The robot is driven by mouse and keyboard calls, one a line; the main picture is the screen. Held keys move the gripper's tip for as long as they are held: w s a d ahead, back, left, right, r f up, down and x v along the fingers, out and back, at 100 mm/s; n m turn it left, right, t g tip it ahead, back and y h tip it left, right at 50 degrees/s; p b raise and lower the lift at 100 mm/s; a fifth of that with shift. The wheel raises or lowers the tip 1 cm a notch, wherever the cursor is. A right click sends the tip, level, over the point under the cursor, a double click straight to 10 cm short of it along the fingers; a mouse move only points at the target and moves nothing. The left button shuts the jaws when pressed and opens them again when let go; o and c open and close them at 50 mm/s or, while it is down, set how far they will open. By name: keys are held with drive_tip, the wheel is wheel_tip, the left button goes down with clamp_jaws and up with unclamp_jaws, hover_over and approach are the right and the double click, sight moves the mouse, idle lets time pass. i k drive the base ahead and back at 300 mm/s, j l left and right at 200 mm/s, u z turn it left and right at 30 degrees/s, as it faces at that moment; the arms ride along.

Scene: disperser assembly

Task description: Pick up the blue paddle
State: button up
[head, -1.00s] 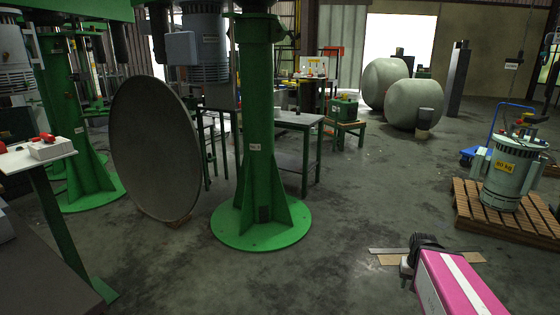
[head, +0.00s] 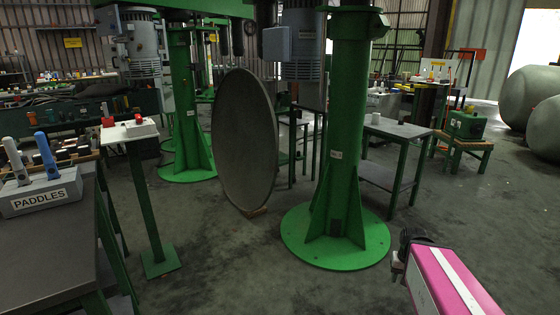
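The blue paddle (head: 46,155) stands upright in a grey holder box labelled PADDLES (head: 40,193), on the dark-topped table at the far left. A light grey paddle (head: 14,158) stands beside it in the same box. My gripper (head: 402,262) shows at the lower right, at the end of my pink and white arm, well apart from the blue paddle. Its fingers are small and dark here, and I cannot tell whether they are open or shut.
The table (head: 50,250) has a dark top and green legs. A small white stand (head: 130,131) with red parts is right of it. A large grey disc (head: 244,140) and a green column (head: 345,130) stand mid-view. Open concrete floor lies in front.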

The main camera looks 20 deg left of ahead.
sight(49, 163)
drive_tip(key=i+u, duration=0.2)
drive_tip(key=u, duration=0.3)
drive_tip(key=i+u, duration=0.25)
drive_tip(key=u, duration=0.25)
drive_tip(key=i+u, duration=0.2)
drive_tip(key=u, duration=0.3)
drive_tip(key=i+l+u, duration=0.2)
drive_tip(key=u, duration=0.3)
